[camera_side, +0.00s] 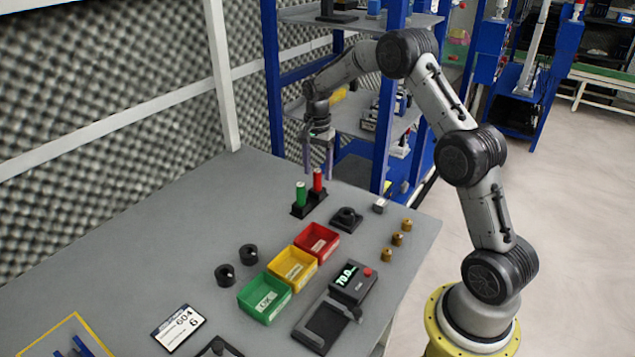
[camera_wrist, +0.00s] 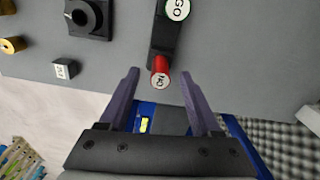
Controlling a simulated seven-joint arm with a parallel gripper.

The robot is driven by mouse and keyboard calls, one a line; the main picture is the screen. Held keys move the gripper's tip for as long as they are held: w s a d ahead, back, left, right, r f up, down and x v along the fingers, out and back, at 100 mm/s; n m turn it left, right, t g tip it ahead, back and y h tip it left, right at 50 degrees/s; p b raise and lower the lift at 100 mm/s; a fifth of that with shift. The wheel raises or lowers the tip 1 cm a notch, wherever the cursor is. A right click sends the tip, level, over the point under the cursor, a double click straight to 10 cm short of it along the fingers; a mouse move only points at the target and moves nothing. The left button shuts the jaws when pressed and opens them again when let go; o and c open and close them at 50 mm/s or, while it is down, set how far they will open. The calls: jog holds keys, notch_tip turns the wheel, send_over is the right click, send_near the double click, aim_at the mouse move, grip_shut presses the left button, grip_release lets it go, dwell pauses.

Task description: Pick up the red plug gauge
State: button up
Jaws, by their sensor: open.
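The red plug gauge (camera_side: 318,180) stands upright in a black holder (camera_side: 309,203) near the back of the grey bench. A green plug gauge (camera_side: 301,194) stands in the same holder, to its left in the side view. In the wrist view the red gauge's top (camera_wrist: 160,80) shows just beyond and between the fingertips, and the green gauge's top (camera_wrist: 178,9) is farther up. My gripper (camera_side: 318,172) is open and empty, pointing down near the red gauge. Its two purple fingers (camera_wrist: 160,72) are apart in the wrist view. Contact with the gauge cannot be told.
A black ring fixture (camera_side: 346,219) and a small block (camera_side: 379,205) lie to the right. Red (camera_side: 317,242), yellow (camera_side: 292,266) and green (camera_side: 265,297) bins are in front. Several brass pieces (camera_side: 397,239) stand near the right edge. Blue shelving (camera_side: 385,120) rises behind.

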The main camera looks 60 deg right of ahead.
notch_tip(320, 180, down, 2)
jog(key=shift+f, duration=0.1)
grip_shut()
dwell(0.4)
